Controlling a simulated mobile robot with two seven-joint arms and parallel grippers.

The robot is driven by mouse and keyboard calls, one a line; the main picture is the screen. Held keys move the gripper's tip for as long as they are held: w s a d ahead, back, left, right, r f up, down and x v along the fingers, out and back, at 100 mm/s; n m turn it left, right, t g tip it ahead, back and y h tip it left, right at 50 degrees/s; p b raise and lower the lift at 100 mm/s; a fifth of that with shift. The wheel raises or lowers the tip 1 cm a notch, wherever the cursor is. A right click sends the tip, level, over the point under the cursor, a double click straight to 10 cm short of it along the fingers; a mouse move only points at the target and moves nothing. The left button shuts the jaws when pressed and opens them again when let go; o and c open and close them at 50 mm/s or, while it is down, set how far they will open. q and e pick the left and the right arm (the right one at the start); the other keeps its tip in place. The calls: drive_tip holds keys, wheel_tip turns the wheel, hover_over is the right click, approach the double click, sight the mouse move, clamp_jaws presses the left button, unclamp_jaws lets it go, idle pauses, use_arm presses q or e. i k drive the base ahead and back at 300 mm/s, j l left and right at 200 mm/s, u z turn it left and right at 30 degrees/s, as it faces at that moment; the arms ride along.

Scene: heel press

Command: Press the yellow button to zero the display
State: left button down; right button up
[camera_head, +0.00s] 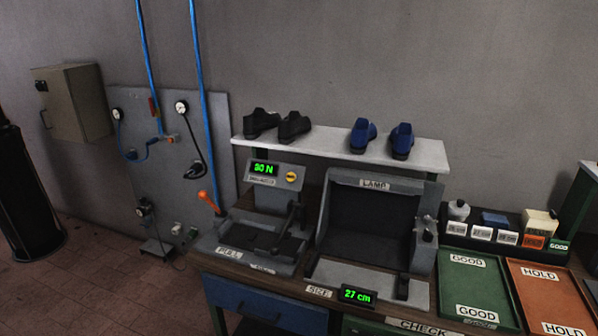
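The yellow button (291,177) is a round knob on the sloped grey panel of the pull tester (253,232), at the back left of the bench. Left of it on the same panel, the display (263,168) shows green digits that look like 30 N. Nothing covers the button. Neither of my grippers shows in the head view.
A shelf (340,146) with black and blue shoes runs behind the tester. A lamp box (375,220) stands to its right, with a 27 cm display (358,296) in front. Green (474,283) and orange (545,298) trays lie at the right. A lever rises beside the tester.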

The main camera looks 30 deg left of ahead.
sight(290, 177)
drive_tip(key=i+j+z, duration=0.2)
drive_tip(key=j, duration=0.35)
drive_tip(key=i+j+z, duration=0.2)
drive_tip(key=j, duration=0.35)
drive_tip(key=j+z, duration=0.2)
drive_tip(key=j, duration=0.4)
drive_tip(key=i+j+z, duration=0.2)
drive_tip(key=j, duration=0.4)
drive_tip(key=k, duration=0.1)
